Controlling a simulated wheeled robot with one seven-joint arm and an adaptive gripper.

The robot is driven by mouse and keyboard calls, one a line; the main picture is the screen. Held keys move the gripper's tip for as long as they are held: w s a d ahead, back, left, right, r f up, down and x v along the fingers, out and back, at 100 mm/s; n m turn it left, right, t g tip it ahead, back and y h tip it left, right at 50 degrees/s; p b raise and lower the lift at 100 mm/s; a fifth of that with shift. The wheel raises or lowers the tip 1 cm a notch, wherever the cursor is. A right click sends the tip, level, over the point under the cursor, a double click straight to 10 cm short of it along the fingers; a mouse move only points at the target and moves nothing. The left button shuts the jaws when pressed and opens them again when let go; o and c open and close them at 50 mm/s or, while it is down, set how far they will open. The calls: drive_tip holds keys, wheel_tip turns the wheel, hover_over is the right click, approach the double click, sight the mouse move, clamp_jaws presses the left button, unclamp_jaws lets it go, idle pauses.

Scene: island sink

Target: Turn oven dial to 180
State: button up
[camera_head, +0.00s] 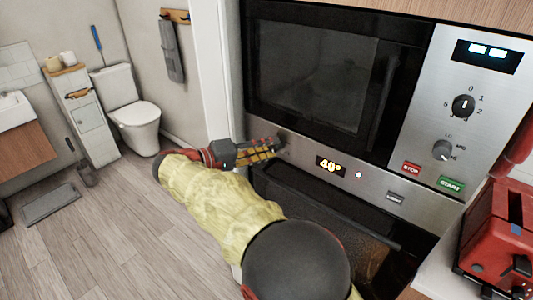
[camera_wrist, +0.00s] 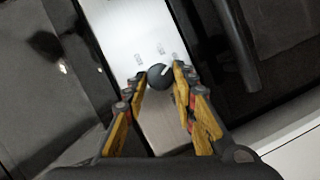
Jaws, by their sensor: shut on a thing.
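The oven dial (camera_wrist: 158,76) is a dark round knob with a pale mark on the oven's steel panel, between my gripper's fingertips in the wrist view. In the head view the dial (camera_head: 281,139) shows at the left end of the panel, partly hidden by the fingers. My gripper (camera_head: 274,148) is at the dial, and it also shows in the wrist view (camera_wrist: 160,77) with its yellow fingers closed on the dial's sides. The oven display (camera_head: 330,167) reads 40°.
A microwave (camera_head: 315,70) with its own knobs (camera_head: 463,106) and STOP and START buttons sits above the oven panel. The oven handle (camera_head: 330,215) runs below. A red toaster (camera_head: 497,240) stands at the right. A toilet (camera_head: 132,110) and open floor lie left.

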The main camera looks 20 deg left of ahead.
drive_tip(key=shift+f+m+y+b, duration=0.1)
drive_tip(key=shift+m+y+b, duration=0.2)
drive_tip(key=shift+m+b, duration=0.25)
drive_tip(key=o, duration=1.1)
drive_tip(key=shift+o, duration=0.3)
drive_tip(key=v, duration=1.2)
